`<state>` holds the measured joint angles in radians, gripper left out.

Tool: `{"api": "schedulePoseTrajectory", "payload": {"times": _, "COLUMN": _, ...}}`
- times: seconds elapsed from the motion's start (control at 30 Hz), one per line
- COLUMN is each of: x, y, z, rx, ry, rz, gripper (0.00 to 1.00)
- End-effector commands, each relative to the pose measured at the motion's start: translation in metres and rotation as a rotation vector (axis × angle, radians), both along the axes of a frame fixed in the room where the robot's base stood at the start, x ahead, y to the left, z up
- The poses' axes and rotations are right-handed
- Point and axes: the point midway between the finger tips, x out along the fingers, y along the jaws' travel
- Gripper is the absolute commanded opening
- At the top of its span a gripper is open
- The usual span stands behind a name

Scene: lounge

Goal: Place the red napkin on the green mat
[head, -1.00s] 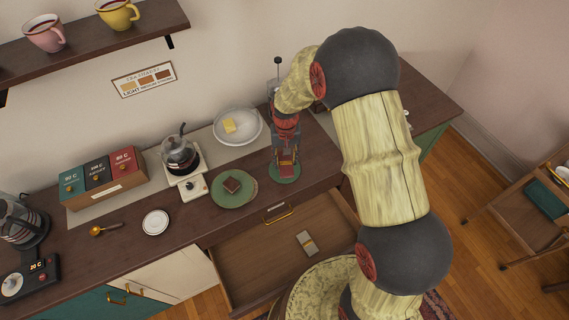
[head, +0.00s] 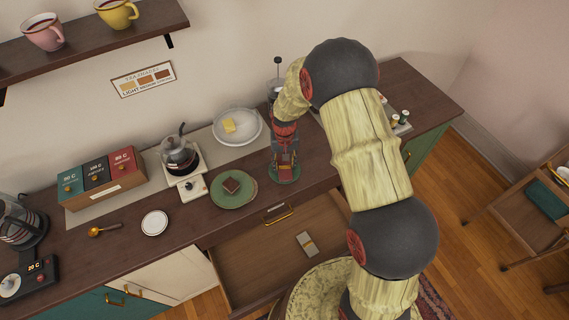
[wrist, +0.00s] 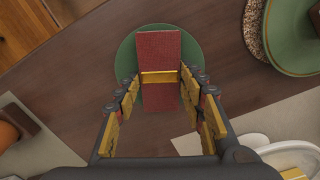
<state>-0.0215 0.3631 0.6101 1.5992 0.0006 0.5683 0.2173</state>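The red napkin (wrist: 160,95), with a gold band around its middle, shows in the wrist view above or on the round green mat (wrist: 124,58). Whether it rests fully on the mat is hard to tell. In the head view the mat (head: 284,179) is on the counter, right of a larger green plate, and the napkin (head: 286,163) is small and partly hidden. My gripper (wrist: 162,80) is open, with a finger on each side of the napkin and gaps visible between. In the head view my gripper (head: 285,157) points down over the mat.
A green plate (head: 220,203) with a brown square of cake is close left of the mat. A white plate (head: 252,140) with butter is behind it. An open drawer (head: 260,265) juts out below the counter. Small items (head: 402,118) stand on the right counter.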

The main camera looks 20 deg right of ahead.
Motion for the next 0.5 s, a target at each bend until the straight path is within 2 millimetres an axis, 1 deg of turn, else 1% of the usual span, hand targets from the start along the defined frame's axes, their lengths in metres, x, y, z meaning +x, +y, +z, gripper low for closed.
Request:
{"api": "schedulePoseTrajectory", "payload": {"times": 0.03, "x": -0.0003, "y": 0.0000, "z": -0.0002, "rx": 0.000, "ry": 0.001, "rz": 0.000, "gripper": 0.43}}
{"api": "schedulePoseTrajectory", "payload": {"times": 0.3, "x": -0.0003, "y": 0.0000, "z": 0.0001, "rx": 0.000, "ry": 0.001, "rz": 0.000, "gripper": 0.58}}
{"api": "schedulePoseTrajectory", "payload": {"times": 0.5, "x": -0.0003, "y": 0.0000, "z": 0.0001, "rx": 0.000, "ry": 0.001, "rz": 0.000, "gripper": 0.58}}
